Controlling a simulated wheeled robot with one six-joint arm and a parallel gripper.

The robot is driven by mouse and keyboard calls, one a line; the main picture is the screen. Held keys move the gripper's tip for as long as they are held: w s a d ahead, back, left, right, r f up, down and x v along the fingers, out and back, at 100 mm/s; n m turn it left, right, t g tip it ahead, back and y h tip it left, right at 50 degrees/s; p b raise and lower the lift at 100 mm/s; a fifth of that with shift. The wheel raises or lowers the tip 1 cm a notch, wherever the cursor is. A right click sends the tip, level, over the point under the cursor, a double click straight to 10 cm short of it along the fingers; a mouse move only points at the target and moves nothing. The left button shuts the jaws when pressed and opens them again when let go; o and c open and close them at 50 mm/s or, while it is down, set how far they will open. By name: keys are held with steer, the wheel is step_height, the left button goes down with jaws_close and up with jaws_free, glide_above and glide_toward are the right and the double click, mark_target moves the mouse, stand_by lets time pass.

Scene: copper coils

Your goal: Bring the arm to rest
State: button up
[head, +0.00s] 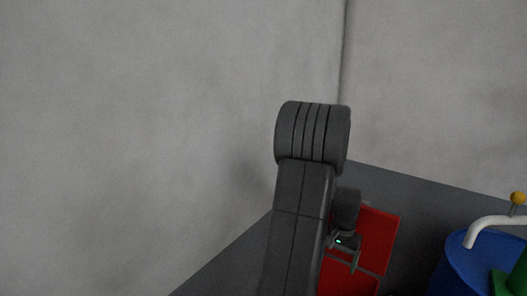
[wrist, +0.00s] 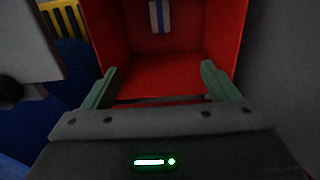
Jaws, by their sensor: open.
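My dark grey arm (head: 302,195) stands upright in the middle of the head view, with its thick elbow at the top. My gripper (head: 345,252) hangs low behind the forearm, partly hidden by it, in front of a red box (head: 378,232). In the wrist view my gripper (wrist: 160,68) is open, its two grey-green fingers wide apart with nothing between them. The red box (wrist: 165,76) lies ahead of the fingers. I cannot tell whether the fingertips touch it.
A small white and blue striped thing (wrist: 159,16) shows inside the box. A blue round thing (head: 452,270) with a white bent pipe (head: 490,222) and a yellow ball (head: 518,198) stands at right. Grey walls (head: 150,120) meet in a corner behind.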

step_height(320, 180, down, 7)
steer(key=b, duration=0.1)
steer(key=shift+r+p, duration=1.4)
steer(key=shift+r, duration=0.7)
